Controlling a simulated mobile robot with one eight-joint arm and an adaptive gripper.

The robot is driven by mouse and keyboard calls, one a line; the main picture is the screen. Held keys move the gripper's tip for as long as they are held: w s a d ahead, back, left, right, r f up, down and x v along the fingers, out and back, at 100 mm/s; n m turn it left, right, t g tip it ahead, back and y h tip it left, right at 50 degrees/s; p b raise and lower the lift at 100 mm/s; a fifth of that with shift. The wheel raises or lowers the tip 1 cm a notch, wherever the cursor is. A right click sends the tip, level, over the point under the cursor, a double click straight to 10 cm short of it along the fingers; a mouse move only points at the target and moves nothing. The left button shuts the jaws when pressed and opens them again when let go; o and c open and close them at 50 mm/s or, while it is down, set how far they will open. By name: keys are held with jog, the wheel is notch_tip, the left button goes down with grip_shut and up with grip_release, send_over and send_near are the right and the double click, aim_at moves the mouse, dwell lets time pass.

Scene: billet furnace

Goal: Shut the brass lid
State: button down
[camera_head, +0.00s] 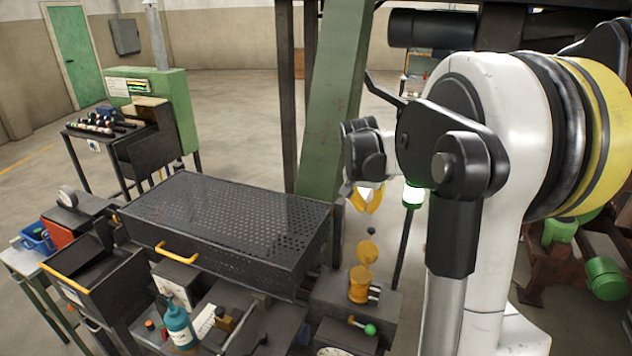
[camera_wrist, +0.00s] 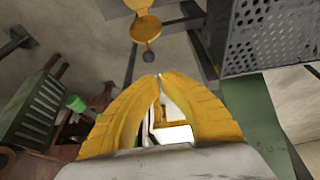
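The brass lid (camera_head: 367,252) stands raised, tilted up on a small brass pot (camera_head: 358,285), with a dark ball knob (camera_head: 370,231) at its top. In the wrist view the lid (camera_wrist: 146,29) shows as a round brass disc beyond my fingertips, with part of the brass pot (camera_wrist: 139,5) at the top edge. My gripper (camera_head: 367,208) hangs above the lid and its knob, apart from them. In the wrist view my yellow fingers (camera_wrist: 156,77) come together at the tips with nothing held between them.
The pot sits on a dark box (camera_head: 335,297) with a green-knobbed lever (camera_head: 369,329). A perforated dark hood (camera_head: 225,215) with a yellow handle is to the left. A green column (camera_head: 332,100) rises behind. A teal bottle (camera_head: 180,325) stands at the front.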

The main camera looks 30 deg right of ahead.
aim_at(369, 245)
jog(key=d+m+p, duration=0.1)
jog(key=d, duration=0.4)
notch_tip(369, 245, down, 8)
jog(key=p, duration=0.1)
jog(key=shift+s+a+r+g+p, duration=0.15)
jog(key=shift+s+a+g+p, duration=0.05)
jog(key=shift+s+g+p, duration=0.2)
jog(key=shift+w, duration=0.1)
jog(key=shift+a+h+b, duration=0.15)
jog(key=shift+h+b, duration=0.15)
